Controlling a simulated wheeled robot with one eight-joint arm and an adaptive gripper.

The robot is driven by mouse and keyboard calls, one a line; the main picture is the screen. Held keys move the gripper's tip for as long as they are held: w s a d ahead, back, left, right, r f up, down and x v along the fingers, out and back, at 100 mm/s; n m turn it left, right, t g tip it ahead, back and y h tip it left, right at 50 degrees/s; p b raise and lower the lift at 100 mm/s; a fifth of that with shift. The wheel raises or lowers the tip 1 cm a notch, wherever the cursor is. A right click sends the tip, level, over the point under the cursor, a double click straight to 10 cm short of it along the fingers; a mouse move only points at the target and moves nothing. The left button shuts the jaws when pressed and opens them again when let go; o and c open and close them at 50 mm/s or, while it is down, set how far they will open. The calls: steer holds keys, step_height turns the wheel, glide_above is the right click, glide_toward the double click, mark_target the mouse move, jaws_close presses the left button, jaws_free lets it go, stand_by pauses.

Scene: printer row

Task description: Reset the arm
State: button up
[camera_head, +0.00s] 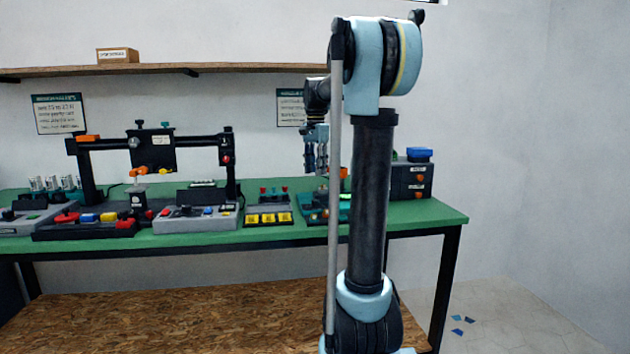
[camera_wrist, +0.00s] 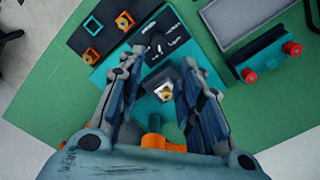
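My gripper (camera_head: 317,160) hangs pointing down over the right part of the green bench, partly behind my own upright arm. In the wrist view my gripper (camera_wrist: 155,95) has its two blue-grey fingers apart, with nothing held between them. Below and between the fingers is a teal device (camera_wrist: 145,55) with a dark square part and a small yellow-orange centre. The same teal device (camera_head: 313,208) shows on the bench in the head view, partly hidden by my arm. My arm stands raised and bent at the top.
The green bench (camera_head: 440,212) holds a black gantry frame (camera_head: 105,142), grey and black button panels, a yellow-button unit (camera_head: 268,218) and a dark drawer box (camera_head: 411,180) at the right. A shelf (camera_head: 230,68) with a small box (camera_head: 118,56) runs above. Open floor lies at the right.

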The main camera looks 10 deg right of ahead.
steer(key=shift+r, duration=0.4)
steer(key=shift+s, duration=0.1)
steer(key=s+f+n+t, duration=0.1)
steer(key=s+f+n, duration=0.3)
steer(key=s, duration=0.5)
steer(key=s+f+n, duration=0.1)
steer(key=s+f, duration=0.4)
steer(key=s, duration=0.5)
steer(key=s+f+n+t, duration=0.1)
steer(key=s+f+n, duration=0.4)
steer(key=s+f, duration=1.1)
step_height(320, 180, down, 2)
steer(key=shift+f+n, duration=0.15)
steer(key=shift+n, duration=0.25)
steer(key=shift+w+f, duration=0.2)
steer(key=shift+w, duration=0.2)
